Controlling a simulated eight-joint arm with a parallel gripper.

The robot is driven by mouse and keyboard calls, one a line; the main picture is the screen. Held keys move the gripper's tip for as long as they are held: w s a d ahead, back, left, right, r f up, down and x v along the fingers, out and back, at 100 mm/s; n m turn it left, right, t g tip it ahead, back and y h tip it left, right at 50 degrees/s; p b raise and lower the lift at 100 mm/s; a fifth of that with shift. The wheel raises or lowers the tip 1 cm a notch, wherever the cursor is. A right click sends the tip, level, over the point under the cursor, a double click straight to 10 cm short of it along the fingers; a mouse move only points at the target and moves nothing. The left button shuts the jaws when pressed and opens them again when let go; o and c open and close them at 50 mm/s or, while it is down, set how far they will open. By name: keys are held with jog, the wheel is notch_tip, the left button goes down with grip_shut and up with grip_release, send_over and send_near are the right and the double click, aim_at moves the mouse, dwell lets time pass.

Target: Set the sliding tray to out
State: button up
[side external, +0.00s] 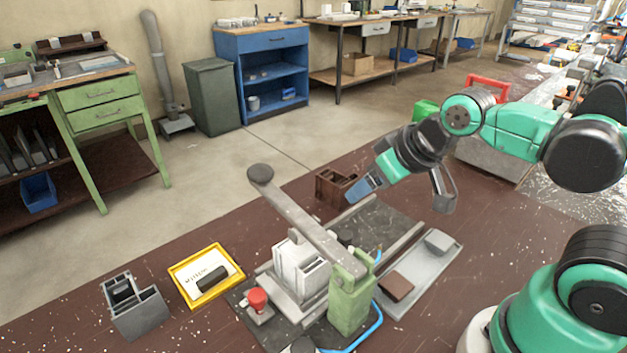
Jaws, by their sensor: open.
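A long, shallow grey tray (424,264) lies on the brown bench along the right side of the clamp fixture. It looks like the sliding tray, but I cannot tell its position along its travel. A brown block (396,287) and a grey block (438,241) lie in it. My gripper (398,203) is open and empty, with its fingers spread above the far part of the dark bed (375,222). It is apart from the tray, up and to its left in the picture.
The clamp has a green post (350,300) and a long grey lever (300,222) with a dark knob, reaching over a pale block (300,265). Nearby are a red button (257,299), blue hose, yellow-framed tray (234,258), grey holder (140,318) and brown box (330,186).

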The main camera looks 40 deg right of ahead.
aim_at(345, 234)
jog(key=f+m+g, duration=0.1)
jog(key=m, duration=0.1)
jog(key=w+m+g, duration=0.1)
jog(key=m+g, duration=0.1)
jog(key=w+a+f+m+g, duration=0.1)
jog(key=m+g, duration=0.1)
jog(key=shift+w+f+m, duration=0.15)
jog(key=shift+f+m, duration=0.15)
jog(key=shift+f, duration=0.05)
jog(key=shift+w+a+f+m+g, duration=0.15)
jog(key=shift+f+m+g, duration=0.3)
jog(key=shift+m+g, duration=0.1)
jog(key=shift+w+a+f+m+g, duration=0.1)
jog(key=shift+f+m+g, duration=0.35)
jog(key=shift+m, duration=0.1)
jog(key=shift+f, duration=2.75)
grip_shut()
